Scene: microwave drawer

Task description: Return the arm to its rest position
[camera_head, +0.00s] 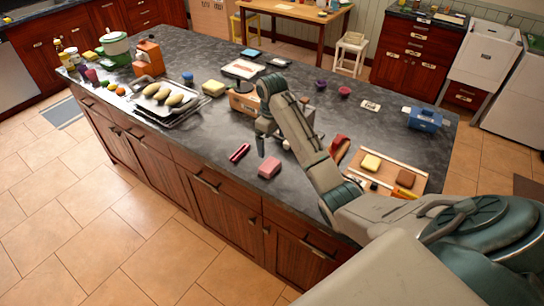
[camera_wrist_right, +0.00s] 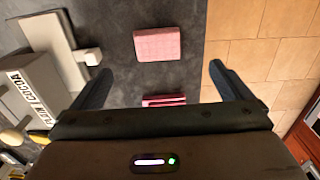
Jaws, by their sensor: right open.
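My right arm (camera_head: 302,135) reaches in from the lower right over the dark island counter (camera_head: 215,150). My right gripper (camera_head: 272,143) is above the counter, open, with nothing between its fingers. In the right wrist view the spread fingers (camera_wrist_right: 158,75) show over the counter surface. A pink block (camera_wrist_right: 157,44) lies beyond the fingertips there, and a red item (camera_wrist_right: 164,100) lies lower, partly hidden by the gripper body. In the head view the pink block (camera_head: 269,168) and red item (camera_head: 240,152) lie near the front edge. My left gripper is out of view.
A wooden tray (camera_head: 389,161) with food lies right of the arm. A tray of pale oval items (camera_head: 166,95), an orange box (camera_head: 148,57) and a green pot (camera_head: 117,45) stand left. A box labelled cocoa (camera_wrist_right: 35,95) is close to the gripper. Tiled floor (camera_head: 90,210) is clear.

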